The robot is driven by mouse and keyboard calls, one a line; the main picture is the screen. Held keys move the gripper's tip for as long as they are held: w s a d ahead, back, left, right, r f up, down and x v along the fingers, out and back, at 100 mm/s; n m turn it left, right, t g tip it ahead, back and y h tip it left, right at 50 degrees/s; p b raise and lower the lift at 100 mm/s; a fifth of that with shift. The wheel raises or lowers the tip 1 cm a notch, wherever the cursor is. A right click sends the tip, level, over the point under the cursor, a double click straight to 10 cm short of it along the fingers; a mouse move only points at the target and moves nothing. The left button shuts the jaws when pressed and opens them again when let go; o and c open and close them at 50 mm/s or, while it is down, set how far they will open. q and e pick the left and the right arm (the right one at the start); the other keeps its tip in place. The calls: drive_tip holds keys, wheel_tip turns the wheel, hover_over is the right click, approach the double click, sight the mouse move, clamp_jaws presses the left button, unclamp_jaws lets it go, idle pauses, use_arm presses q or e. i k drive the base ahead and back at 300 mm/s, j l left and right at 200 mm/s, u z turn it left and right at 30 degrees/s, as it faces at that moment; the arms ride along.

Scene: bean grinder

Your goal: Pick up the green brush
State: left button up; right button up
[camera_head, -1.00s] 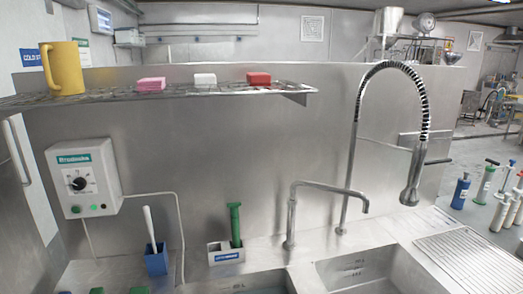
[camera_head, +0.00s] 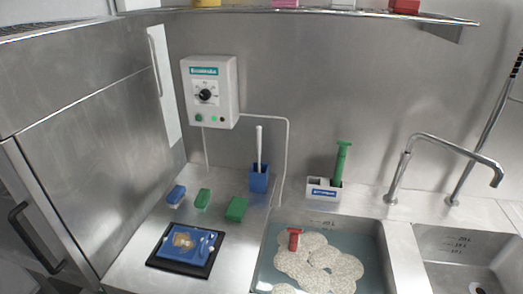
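A green long-handled tool, likely the green brush (camera_head: 341,162), stands upright in a white holder (camera_head: 323,192) with a blue label, behind the sink. Its lower end is hidden in the holder. Two small green blocks, a smaller one (camera_head: 203,199) and a larger one (camera_head: 237,209), lie on the steel counter to the left; I cannot tell whether they are brushes or sponges. Neither of my grippers is in view.
A water-filled sink (camera_head: 375,240) holds pale round pieces and a red-handled tool (camera_head: 294,239). A blue cup (camera_head: 259,180) with a white handle, a blue block (camera_head: 176,195) and a black tray (camera_head: 153,262) with a blue item stand left. Faucets (camera_head: 405,165) rise right.

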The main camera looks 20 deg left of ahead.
sight(202, 200)
drive_tip(key=u, duration=1.15)
